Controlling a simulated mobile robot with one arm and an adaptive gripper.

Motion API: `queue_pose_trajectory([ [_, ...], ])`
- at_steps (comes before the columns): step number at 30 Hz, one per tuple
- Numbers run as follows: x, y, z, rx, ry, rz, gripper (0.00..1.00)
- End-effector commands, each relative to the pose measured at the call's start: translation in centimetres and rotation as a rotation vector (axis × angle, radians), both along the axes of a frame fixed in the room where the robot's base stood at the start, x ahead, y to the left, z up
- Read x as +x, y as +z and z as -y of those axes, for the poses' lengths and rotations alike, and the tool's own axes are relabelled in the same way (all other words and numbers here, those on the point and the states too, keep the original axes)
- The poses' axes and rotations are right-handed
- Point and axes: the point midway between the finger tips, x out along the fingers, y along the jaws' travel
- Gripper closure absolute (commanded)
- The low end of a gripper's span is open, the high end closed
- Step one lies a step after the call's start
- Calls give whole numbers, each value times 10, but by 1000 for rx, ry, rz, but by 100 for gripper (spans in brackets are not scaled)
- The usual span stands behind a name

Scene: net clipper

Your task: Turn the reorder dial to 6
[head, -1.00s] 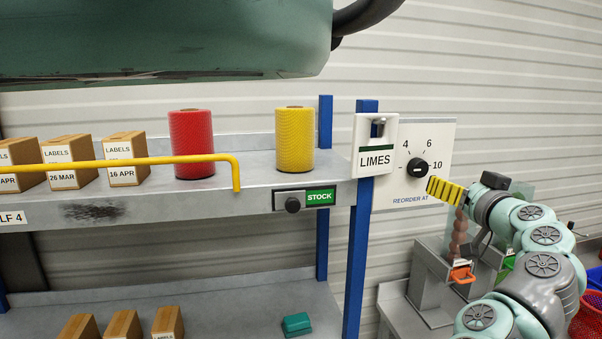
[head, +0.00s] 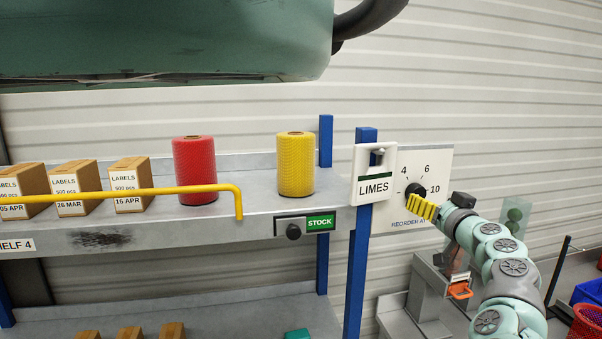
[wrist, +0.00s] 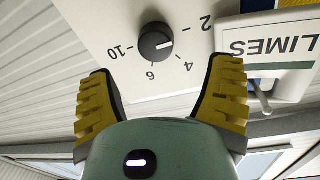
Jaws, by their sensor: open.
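The reorder dial is a round black knob (wrist: 156,43) with a white pointer line, on a white panel (head: 437,165) marked 2, 4, 6 and 10. In the wrist view, which is upside down, the pointer lies between the 2 and the 4, away from the 6 (wrist: 152,75). In the head view the knob (head: 414,189) is partly hidden by my gripper's yellow fingers. My gripper (head: 419,206) is open and empty, facing the panel. In the wrist view its two fingers (wrist: 164,70) stand wide apart, the knob ahead between them, with no contact visible.
A blue post (head: 357,260) and shelf (head: 180,222) with net rolls and label boxes stand left. A grey stand with an orange part (head: 460,291) is below my arm.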

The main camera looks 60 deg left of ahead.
Motion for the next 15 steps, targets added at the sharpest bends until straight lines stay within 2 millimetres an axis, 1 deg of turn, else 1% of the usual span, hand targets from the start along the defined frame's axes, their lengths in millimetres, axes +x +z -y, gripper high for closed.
queue_pose_trajectory([
  [4, 6, 2, -7, -4, -3, -3, 20],
  [7, 9, -3, -10, -12, -9, -15, 20],
  [9, 10, -4, -18, -11, -1, -4, 20],
  [15, 16, -4, -32, -10, 0, -4, 20],
])
